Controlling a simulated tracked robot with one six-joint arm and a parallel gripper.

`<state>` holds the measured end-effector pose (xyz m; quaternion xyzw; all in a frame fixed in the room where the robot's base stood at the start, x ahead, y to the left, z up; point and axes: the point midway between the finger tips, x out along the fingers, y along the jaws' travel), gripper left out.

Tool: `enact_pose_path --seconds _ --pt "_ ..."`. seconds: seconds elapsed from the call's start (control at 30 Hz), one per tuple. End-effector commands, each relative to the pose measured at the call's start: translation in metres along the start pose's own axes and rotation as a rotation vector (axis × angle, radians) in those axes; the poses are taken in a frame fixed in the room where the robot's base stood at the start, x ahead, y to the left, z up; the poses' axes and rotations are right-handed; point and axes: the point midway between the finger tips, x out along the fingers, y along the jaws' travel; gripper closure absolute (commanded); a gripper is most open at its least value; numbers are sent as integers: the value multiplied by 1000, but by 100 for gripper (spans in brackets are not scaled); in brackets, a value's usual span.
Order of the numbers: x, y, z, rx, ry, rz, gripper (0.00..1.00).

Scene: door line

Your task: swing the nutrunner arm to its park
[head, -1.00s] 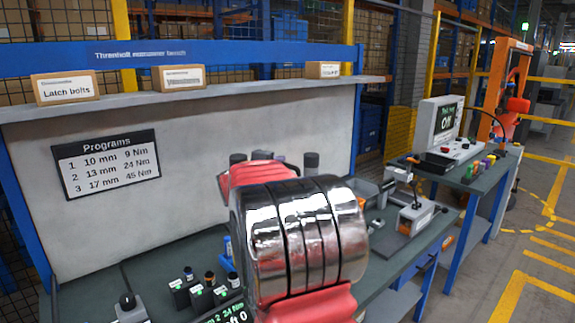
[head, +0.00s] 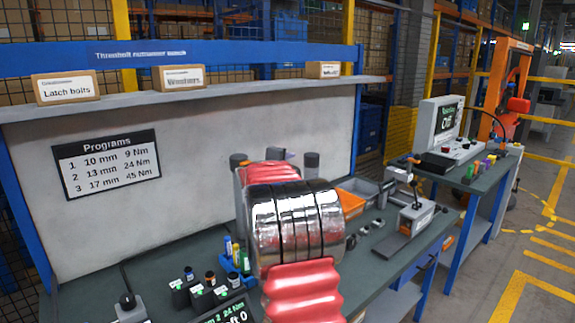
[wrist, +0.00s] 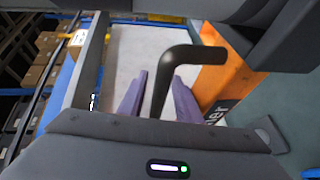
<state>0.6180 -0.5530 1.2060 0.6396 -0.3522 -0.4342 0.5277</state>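In the wrist view, a black bent handle (wrist: 168,85) rises between the two purple fingers of my gripper (wrist: 160,78) and turns right at its top. The fingers stand apart, with gaps on both sides of the handle; I see no grip on it. An orange panel (wrist: 222,80) with partly hidden lettering stands to its right. In the head view, my red and chrome arm hides most of my gripper and the space around it. I cannot make out the nutrunner arm as a whole, nor confirm that the handle belongs to it.
The bench (head: 150,262) carries small dark units (head: 200,292), an orange tray (head: 350,203) and a small white-and-orange stand device (head: 414,215). A programs board (head: 106,164) hangs behind. A second table at right holds a monitor (head: 441,125) reading "Off". Open floor lies at far right.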

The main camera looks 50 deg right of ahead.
Motion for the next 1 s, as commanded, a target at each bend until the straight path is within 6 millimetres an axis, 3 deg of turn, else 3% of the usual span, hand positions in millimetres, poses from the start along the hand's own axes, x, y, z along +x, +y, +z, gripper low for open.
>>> enact_pose_path --seconds 0.47,1.0 --pt "0 0 0 -1 0 -1 100" --pt "-1 -3 0 -2 1 -3 100"
